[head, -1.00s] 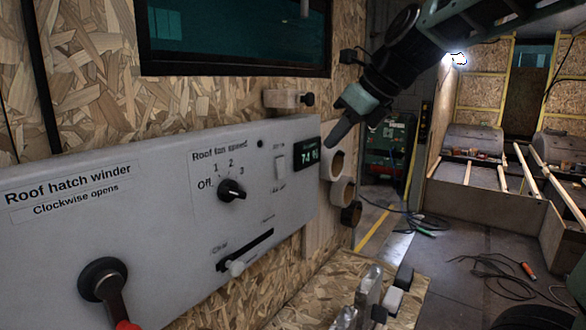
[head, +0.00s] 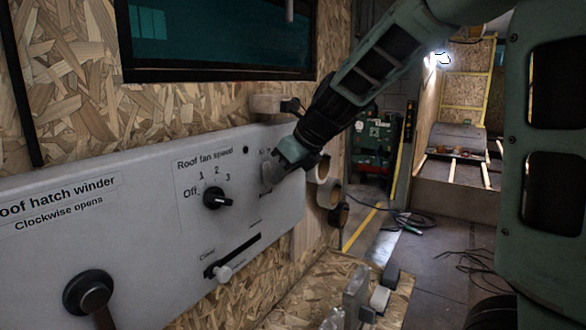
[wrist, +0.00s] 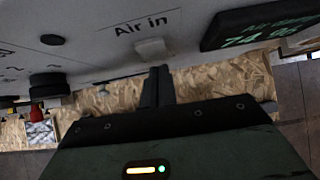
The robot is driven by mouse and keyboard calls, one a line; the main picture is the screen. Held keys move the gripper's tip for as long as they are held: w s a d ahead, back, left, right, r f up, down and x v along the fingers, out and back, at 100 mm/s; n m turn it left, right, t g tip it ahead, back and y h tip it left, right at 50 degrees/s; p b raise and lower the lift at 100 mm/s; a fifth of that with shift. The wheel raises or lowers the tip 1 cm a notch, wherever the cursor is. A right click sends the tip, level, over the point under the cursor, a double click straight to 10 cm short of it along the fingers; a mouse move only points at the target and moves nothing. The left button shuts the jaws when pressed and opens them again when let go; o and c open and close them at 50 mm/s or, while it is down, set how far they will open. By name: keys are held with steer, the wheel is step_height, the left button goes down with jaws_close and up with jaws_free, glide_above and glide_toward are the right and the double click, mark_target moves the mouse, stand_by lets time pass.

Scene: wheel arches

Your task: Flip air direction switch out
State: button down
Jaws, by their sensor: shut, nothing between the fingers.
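The air direction switch is a small white rocker (wrist: 150,47) on the grey panel, just below the "Air in" label (wrist: 147,22) in the wrist view. My gripper (wrist: 158,72) is shut and empty. Its dark fingertips are right by the rocker in the wrist view; I cannot tell whether they touch it. Which way the rocker is tipped is not clear.
The fan speed knob (head: 216,198), a slider (head: 222,272) and the hatch winder (head: 88,292) are on the panel left of my gripper. The dark display (wrist: 250,25) is to the right of the switch in the wrist view.

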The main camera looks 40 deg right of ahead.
steer(key=shift+w+a, duration=0.1)
steer(key=shift+w, duration=0.05)
steer(key=shift+w+a+f, duration=0.1)
steer(key=shift+w+f, duration=0.05)
steer(key=shift+w, duration=0.1)
steer(key=shift+p, duration=0.3)
steer(key=shift+r+p, duration=0.85)
steer(key=shift+r, duration=0.05)
